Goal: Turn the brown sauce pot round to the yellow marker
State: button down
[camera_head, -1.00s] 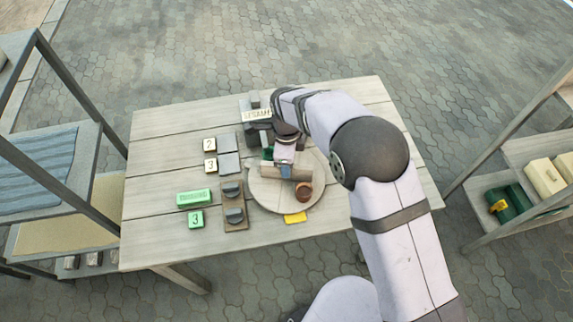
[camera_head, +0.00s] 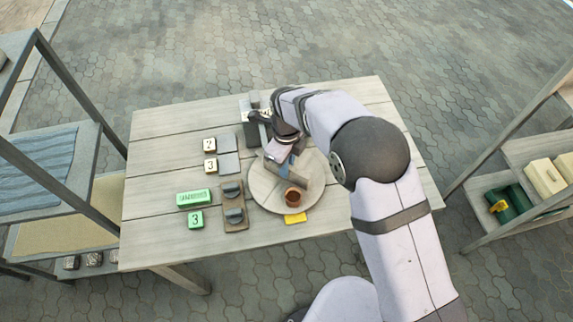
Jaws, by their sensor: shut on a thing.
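The brown sauce pot (camera_head: 293,197) stands upright near the front rim of a round wooden turntable (camera_head: 259,190). The yellow marker (camera_head: 295,218) lies on the table just in front of that rim, almost in line with the pot. My gripper (camera_head: 281,159) is over the turntable, behind the pot, and is shut on a bar (camera_head: 287,169) near the turntable's middle. My gripper and wrist hide much of the bar and the turntable's back part, so the exact grip is hard to see.
Left of the turntable are a brown board (camera_head: 235,217) with dark knobs, grey plates (camera_head: 228,163), number tiles (camera_head: 209,145) and green labels (camera_head: 194,198). Dark items and a label stand at the back by my wrist. Shelves flank the table; its front right is clear.

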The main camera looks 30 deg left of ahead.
jog(key=shift+w+r, duration=0.1)
dwell(0.3)
jog(key=c, duration=1.7)
grip_release()
jog(key=shift+r+b, duration=0.95)
jog(key=shift+r, duration=2.7)
